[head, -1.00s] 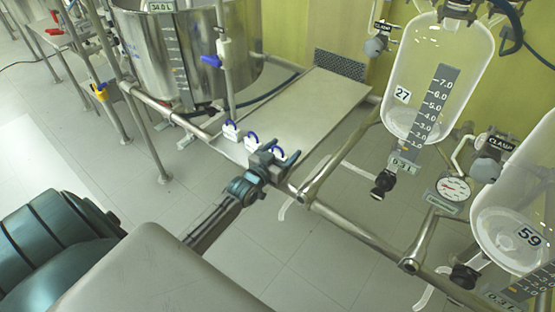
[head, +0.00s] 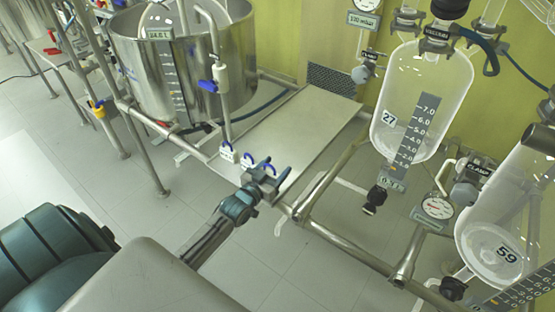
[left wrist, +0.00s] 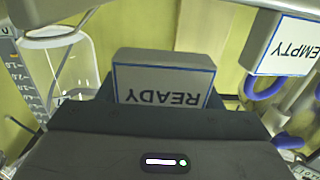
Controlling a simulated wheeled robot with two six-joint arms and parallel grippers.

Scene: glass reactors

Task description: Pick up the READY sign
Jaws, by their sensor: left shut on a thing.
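The READY sign is a grey block with a blue-edged white face. In the left wrist view the READY sign (left wrist: 162,85) appears upside down between my jaws. In the head view my left gripper (head: 268,176) is at the front edge of the metal shelf, shut on this sign, the rightmost of a row of small white signs with blue hooks. The sign's face is mostly hidden by the fingers there. My right gripper is not in view.
An EMPTY sign (left wrist: 290,45) with a blue hook hangs close beside the held sign. The metal shelf (head: 300,125) is bare behind the signs. A steel tank (head: 180,65) stands at left, glass vessel 27 (head: 420,100) at right. A pipe rail (head: 350,245) runs along the front.

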